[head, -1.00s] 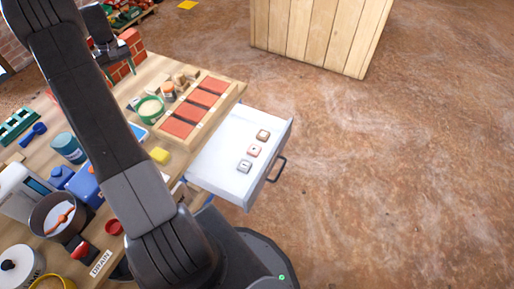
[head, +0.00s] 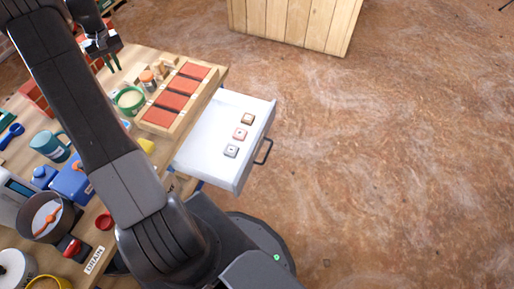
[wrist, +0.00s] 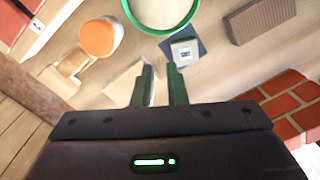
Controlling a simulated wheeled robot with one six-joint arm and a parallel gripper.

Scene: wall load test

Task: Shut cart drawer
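The white cart drawer (head: 205,152) is pulled out from the right side of the wooden-topped cart (head: 141,66) in the head view. Its dark handle (head: 264,151) is on the outer front face. Three small blocks, brown (head: 247,118), pink (head: 240,133) and grey (head: 231,151), lie in a row inside it. My gripper (head: 109,66) is over the cart's far end, well away from the drawer. In the wrist view its two green fingers (wrist: 160,68) stand apart with a gap and nothing between them. The drawer is not visible in the wrist view.
A wooden crate (head: 295,22) stands behind. The floor right of the drawer is clear.

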